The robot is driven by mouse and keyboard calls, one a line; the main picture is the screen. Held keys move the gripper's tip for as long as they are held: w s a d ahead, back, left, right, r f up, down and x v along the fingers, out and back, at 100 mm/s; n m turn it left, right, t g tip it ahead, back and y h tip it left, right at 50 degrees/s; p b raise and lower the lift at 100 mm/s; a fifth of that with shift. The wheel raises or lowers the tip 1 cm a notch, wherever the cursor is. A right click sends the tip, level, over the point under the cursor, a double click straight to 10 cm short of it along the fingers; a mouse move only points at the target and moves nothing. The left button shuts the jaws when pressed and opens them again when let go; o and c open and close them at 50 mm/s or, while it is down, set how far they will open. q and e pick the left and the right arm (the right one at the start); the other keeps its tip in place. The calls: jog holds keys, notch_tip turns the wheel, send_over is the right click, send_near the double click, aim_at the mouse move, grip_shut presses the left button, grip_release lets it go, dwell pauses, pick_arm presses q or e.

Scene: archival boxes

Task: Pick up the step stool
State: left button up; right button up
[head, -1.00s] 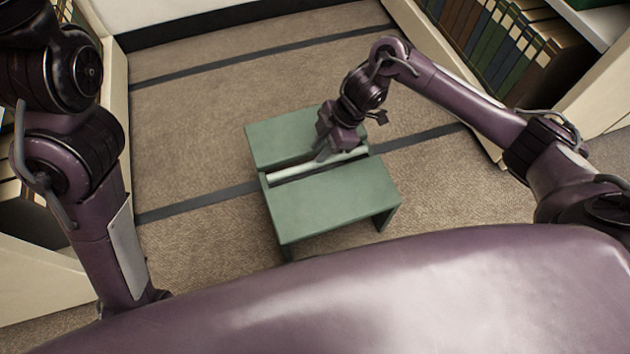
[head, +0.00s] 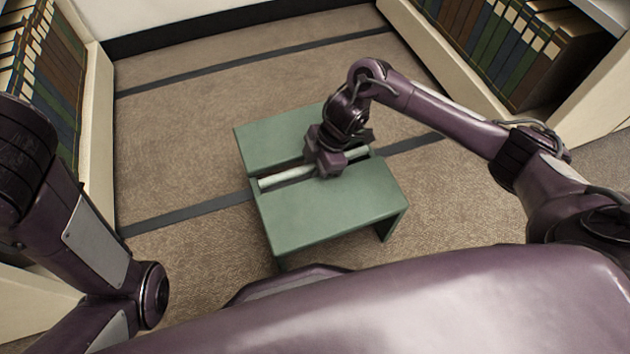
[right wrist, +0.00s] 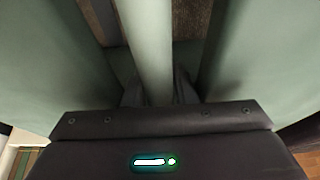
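The step stool (head: 330,207) is green, with two flat boards at different heights and a pale round bar (head: 285,177) in the slot between them. It stands upright on the carpet. My right gripper (head: 328,172) is down in the slot at the bar. In the right wrist view, the pale bar (right wrist: 150,50) runs between the two dark fingers of the right gripper (right wrist: 157,88), one on each side. Whether both fingers press on it is not clear. My left arm is at the left of the head view, and its gripper is out of view.
Shelves with rows of bound volumes stand at the right (head: 510,50) and at the left (head: 50,75). The carpet (head: 240,75) behind and left of the stool is clear, with dark strips across it.

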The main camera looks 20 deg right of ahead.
jog(key=shift+f, duration=0.25)
dwell(0.5)
jog(key=shift+c, duration=0.5)
grip_shut()
dwell(0.8)
jog(key=shift+w+r+p, duration=0.1)
jog(key=shift+r+p, duration=0.05)
jog(key=shift+p, duration=0.15)
